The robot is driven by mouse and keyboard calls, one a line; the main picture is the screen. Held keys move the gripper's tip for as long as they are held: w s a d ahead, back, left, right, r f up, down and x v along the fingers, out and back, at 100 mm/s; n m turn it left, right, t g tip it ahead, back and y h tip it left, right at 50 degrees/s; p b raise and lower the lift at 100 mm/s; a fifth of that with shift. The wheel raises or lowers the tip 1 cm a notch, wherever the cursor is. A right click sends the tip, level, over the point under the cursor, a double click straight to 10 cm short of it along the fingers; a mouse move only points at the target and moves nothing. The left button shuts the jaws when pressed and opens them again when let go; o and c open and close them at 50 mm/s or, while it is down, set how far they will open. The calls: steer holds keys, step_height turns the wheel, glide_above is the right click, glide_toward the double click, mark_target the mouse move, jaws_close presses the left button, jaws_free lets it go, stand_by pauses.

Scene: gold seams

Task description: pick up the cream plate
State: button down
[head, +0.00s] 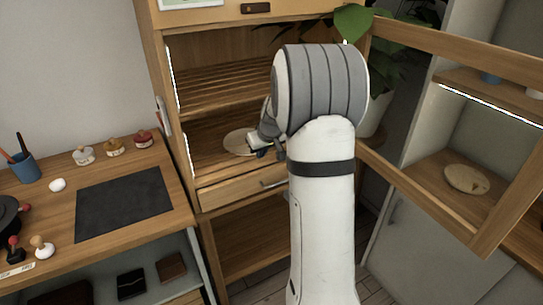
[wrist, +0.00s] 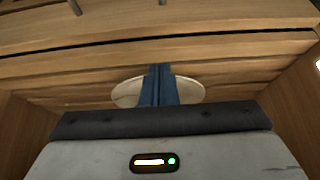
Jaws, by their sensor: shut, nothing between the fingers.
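The cream plate (head: 236,142) lies on the wooden cabinet shelf in the head view, partly hidden by my gripper (head: 262,153). In the wrist view the plate (wrist: 126,94) shows on both sides of my gripper's blue fingers (wrist: 161,70). The fingers are together, with nothing between them. They overlap the middle of the plate in this view; I cannot tell whether they touch it. The plate's near edge is hidden behind the dark gripper body.
The cabinet's side walls stand close on both sides, with a slatted rack (head: 222,88) above and a drawer (head: 235,188) below. An open framed door (head: 418,192) stands at the right. Another pale round piece (head: 467,179) shows through it. A desk (head: 45,205) stands left.

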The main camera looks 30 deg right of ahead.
steer(key=w, duration=0.3)
steer(key=shift+w+a+p, duration=0.1)
steer(key=shift+w+p, duration=0.2)
steer(key=shift+b+x, duration=0.3)
steer(key=shift+x, duration=0.55)
steer(key=shift+s+f, duration=0.1)
steer(key=shift+s, duration=0.05)
steer(key=shift+s+b, duration=0.15)
steer(key=shift+b, duration=0.25)
steer(key=s+b, duration=0.5)
steer(key=s, duration=0.3)
steer(key=shift+s, duration=0.25)
